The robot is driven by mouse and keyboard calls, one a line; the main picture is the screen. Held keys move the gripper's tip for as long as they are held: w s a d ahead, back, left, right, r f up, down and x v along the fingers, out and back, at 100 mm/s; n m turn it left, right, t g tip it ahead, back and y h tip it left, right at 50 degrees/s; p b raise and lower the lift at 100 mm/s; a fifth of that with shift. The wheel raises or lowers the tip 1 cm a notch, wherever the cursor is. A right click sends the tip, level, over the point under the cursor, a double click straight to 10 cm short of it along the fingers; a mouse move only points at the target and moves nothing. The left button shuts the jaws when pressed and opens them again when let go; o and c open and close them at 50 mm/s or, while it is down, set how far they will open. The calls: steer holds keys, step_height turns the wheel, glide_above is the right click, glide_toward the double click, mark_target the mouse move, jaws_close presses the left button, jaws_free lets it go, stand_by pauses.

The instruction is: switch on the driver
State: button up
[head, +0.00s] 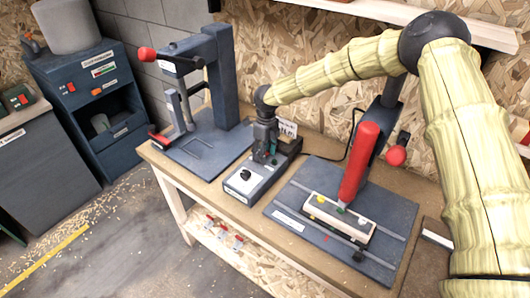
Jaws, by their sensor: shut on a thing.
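The red driver (358,160) hangs tilted on its stand at the right of the bench, its tip over a pale block in a fixture. A low grey box (252,182) with a black knob (246,174) stands left of it; a dark cable runs from behind this box toward the driver's stand. My gripper (263,156) points down over the rear part of the grey box, behind the knob. It is shut on a small part there, which the fingers mostly hide. A switch position cannot be made out.
A press with a red-knobbed lever (147,54) stands left of the box. The pale block (340,217) sits on the dark right-hand plate (300,198). A red ball handle (396,155) sticks out near my arm. Bare bench (240,215) shows along the front.

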mark_target(266, 154)
steer(key=o, duration=1)
steer(key=shift+r, duration=0.1)
steer(key=r, duration=1.1)
steer(key=shift+w+d+r, duration=0.25)
steer(key=shift+r, duration=0.15)
